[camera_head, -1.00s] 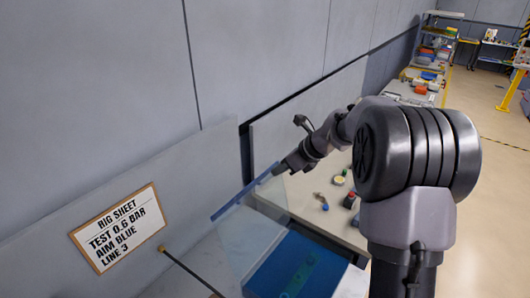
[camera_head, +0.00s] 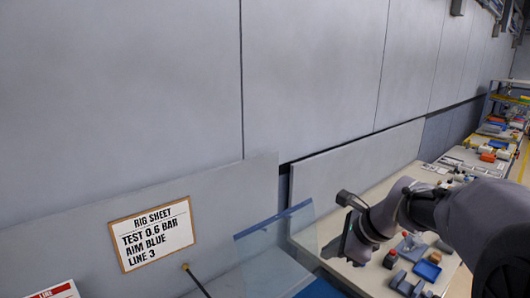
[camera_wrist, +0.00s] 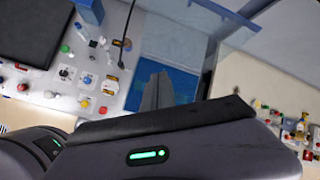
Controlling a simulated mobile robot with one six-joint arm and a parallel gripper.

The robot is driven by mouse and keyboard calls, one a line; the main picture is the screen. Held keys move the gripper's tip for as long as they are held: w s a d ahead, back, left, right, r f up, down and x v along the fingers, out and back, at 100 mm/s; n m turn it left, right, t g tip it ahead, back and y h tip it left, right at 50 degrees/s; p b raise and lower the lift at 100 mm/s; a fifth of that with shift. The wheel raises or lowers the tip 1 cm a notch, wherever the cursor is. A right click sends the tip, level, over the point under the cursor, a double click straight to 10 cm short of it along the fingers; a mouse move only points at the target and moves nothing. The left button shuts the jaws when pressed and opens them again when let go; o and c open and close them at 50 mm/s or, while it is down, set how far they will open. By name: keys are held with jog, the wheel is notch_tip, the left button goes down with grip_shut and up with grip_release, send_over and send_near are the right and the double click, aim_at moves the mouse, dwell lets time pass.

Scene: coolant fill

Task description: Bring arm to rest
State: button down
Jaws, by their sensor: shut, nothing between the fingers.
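My gripper (camera_head: 340,247) is at the lower right of the head view, with its dark fingers closed and nothing between them. It appears to the right of a clear blue-edged panel (camera_head: 272,240); I cannot tell the exact gap. In the wrist view the grey fingers (camera_wrist: 157,92) lie together and point toward a blue tray (camera_wrist: 172,78). My arm reaches in from the lower right of the head view and hides part of the bench.
A rig sheet (camera_head: 152,234) on the wall reads "TEST 0.6 BAR, AIM BLUE, LINE 3". A thin black rod (camera_head: 197,282) stands left of the panel. The bench (camera_head: 330,222) at right carries several small parts. The wall above is bare.

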jog(key=s+a+f+n+h+b, duration=0.1)
jog(key=s+a+f+n+b, duration=0.1)
jog(key=s+f+n+b, duration=0.6)
jog(key=s+a+f+n+h+b, duration=0.1)
jog(key=s+a+f+n+b, duration=0.1)
jog(key=s+f+n+b, duration=0.7)
jog(key=shift+s+a+f+h+b, duration=0.15)
jog(key=shift+s+f+h+b, duration=0.15)
jog(key=shift+s+f+b, duration=4.6)
jog(key=shift+s+r+p, duration=0.5)
jog(key=shift+s+p, duration=0.2)
jog(key=shift+p, duration=0.25)
